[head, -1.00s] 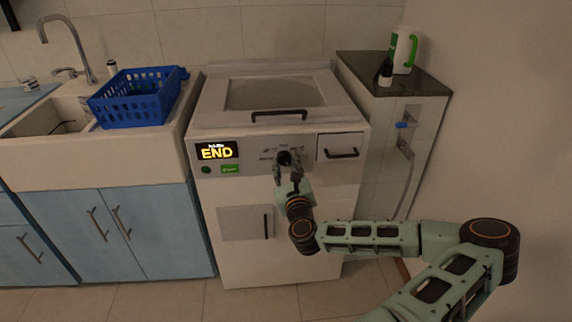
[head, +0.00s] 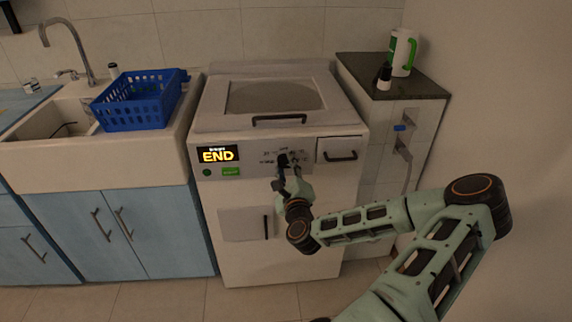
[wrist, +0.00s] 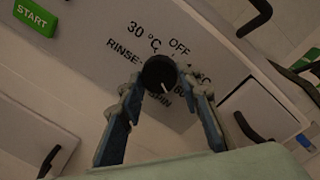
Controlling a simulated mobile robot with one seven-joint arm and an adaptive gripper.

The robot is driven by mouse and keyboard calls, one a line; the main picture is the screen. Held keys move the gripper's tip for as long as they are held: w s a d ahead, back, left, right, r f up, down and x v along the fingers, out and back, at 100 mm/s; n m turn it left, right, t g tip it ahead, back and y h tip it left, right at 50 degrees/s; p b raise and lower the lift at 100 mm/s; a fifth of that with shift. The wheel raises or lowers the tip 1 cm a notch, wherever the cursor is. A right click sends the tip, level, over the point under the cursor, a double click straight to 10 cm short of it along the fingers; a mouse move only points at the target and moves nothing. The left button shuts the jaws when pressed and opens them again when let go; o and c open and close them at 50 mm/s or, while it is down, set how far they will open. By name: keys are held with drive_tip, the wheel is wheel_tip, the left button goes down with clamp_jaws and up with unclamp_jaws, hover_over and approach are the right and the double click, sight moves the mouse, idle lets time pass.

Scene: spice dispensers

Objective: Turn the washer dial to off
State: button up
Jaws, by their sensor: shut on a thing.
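The washer dial (wrist: 157,72) is a round black knob on the washer's white front panel. In the wrist view, OFF is printed to its upper right and 30 °C to its upper left. RINSE is at its left and SPIN is below, partly hidden. A white mark on the knob points down and slightly right, toward the SPIN side. My gripper (wrist: 161,84) has one blue-grey finger on each side of the knob and is shut on it. In the head view, my gripper (head: 285,175) hides part of the dial (head: 283,159).
The washer display (head: 218,154) reads END, with a green START button (wrist: 36,16) below it. A drawer (head: 341,149) with a black handle is right of the dial. A blue basket (head: 139,100) stands by the sink. A dark-topped side cabinet (head: 388,84) is at right.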

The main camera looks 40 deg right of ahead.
drive_tip(key=n, duration=0.6)
drive_tip(key=shift+w+r+p, duration=0.1)
drive_tip(key=shift+r+p, duration=0.05)
drive_tip(key=shift+p, duration=0.25)
drive_tip(key=n, duration=0.2)
drive_tip(key=n+b, duration=0.1)
drive_tip(key=n, duration=0.2)
drive_tip(key=shift+a+g+h+b, duration=0.1)
drive_tip(key=shift+g+h+b, duration=0.2)
drive_tip(key=n+b, duration=0.4)
drive_tip(key=n, duration=0.1)
drive_tip(key=shift+a, duration=0.1)
drive_tip(key=n+b, duration=0.5)
drive_tip(key=shift+n+h+b, duration=0.3)
drive_tip(key=o, duration=1.2)
drive_tip(key=shift+c, duration=0.2)
wheel_tip(320, 180, up, 10)
